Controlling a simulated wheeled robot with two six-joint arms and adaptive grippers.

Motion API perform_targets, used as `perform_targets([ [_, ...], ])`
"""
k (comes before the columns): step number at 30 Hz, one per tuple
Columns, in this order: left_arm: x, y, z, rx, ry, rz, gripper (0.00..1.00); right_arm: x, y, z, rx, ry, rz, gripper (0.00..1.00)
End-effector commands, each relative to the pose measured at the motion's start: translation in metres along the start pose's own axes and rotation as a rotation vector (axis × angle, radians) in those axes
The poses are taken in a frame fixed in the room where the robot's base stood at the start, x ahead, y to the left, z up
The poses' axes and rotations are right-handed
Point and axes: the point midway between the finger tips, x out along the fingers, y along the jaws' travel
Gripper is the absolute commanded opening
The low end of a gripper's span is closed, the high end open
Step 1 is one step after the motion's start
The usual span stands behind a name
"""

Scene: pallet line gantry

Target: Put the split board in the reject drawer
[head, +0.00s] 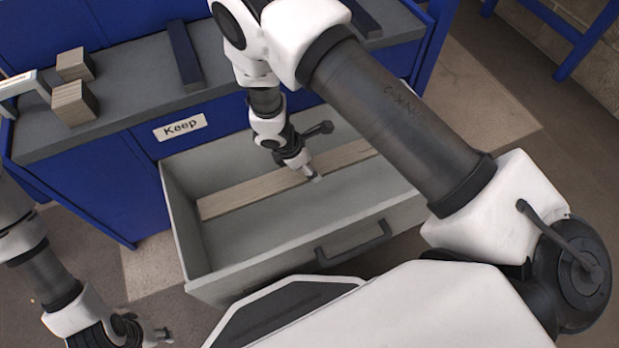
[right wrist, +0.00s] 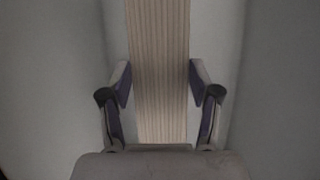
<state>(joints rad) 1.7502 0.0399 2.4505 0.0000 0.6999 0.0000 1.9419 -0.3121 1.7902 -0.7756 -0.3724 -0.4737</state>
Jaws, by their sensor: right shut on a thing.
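A long, pale wooden board (head: 240,193) lies lengthwise inside the open grey drawer (head: 181,230). No split shows on its visible part, and I cannot tell whether it rests on the drawer floor. My right gripper (head: 314,176) reaches down into the drawer and is shut on the board. In the right wrist view the board (right wrist: 159,60) runs between the two fingers of the right gripper (right wrist: 160,88). My left gripper (head: 165,336) hangs low at the bottom left, away from the drawer; its jaw gap is not clear. No label shows on the drawer.
A blue bench with a grey top (head: 140,85) stands behind the drawer. A "Keep" label (head: 180,127) is on its front. Two short wood blocks (head: 74,103) and dark strips (head: 186,55) are on top. My right arm hides the drawer's right part. A handle (head: 353,243) is on the drawer front.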

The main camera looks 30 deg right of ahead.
Motion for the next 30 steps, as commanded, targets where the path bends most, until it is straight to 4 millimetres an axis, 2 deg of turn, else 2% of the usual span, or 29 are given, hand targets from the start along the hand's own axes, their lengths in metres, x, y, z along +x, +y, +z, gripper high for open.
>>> perform_targets([
  [1, 0.01, 0.0, 0.0, 0.0, 0.0, 0.0, 0.43, 0.013, 0.0, -0.005, 0.0, 0.0, -0.001, 0.16],
  [9, 0.038, 0.0, 0.0, 0.0, 0.0, 0.0, 0.43, 0.056, 0.0, -0.023, 0.001, -0.001, -0.001, 0.16],
  [16, 0.035, 0.0, 0.0, 0.0, 0.001, 0.0, 0.43, 0.054, 0.0, -0.022, 0.002, -0.001, 0.0, 0.16],
  [30, 0.045, 0.0, 0.0, -0.001, 0.001, 0.0, 0.43, 0.065, 0.0, -0.027, 0.003, -0.001, -0.001, 0.16],
])
